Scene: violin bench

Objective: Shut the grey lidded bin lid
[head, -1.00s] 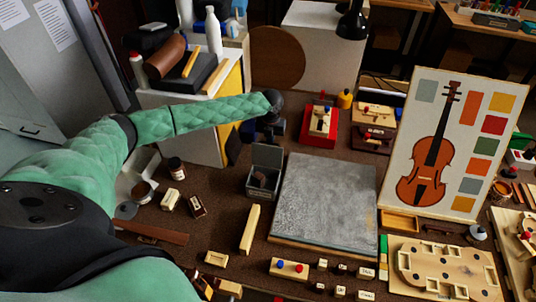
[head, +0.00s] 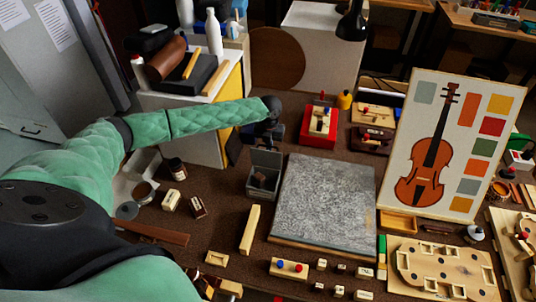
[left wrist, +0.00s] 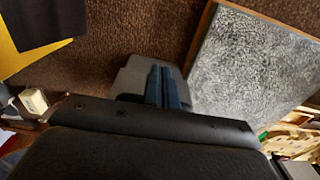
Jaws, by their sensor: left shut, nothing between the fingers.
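The grey lidded bin (head: 262,186) stands on the brown bench, left of the stone slab. Its lid (head: 267,159) is raised at the back edge, so the bin is open and a dark brown thing shows inside. My left gripper (head: 275,140) points down just behind the raised lid; its fingers are shut and empty. In the left wrist view the blue-grey fingers (left wrist: 163,88) lie against or very near a grey surface that looks like the lid (left wrist: 131,77). Whether they touch it I cannot tell. My right gripper is not in view.
The grey stone slab (head: 325,203) lies close to the bin's right. A red box (head: 320,127) stands behind the slab. A wooden block (head: 250,229) lies in front of the bin. A white cabinet (head: 185,128) stands at the left, beneath my left forearm.

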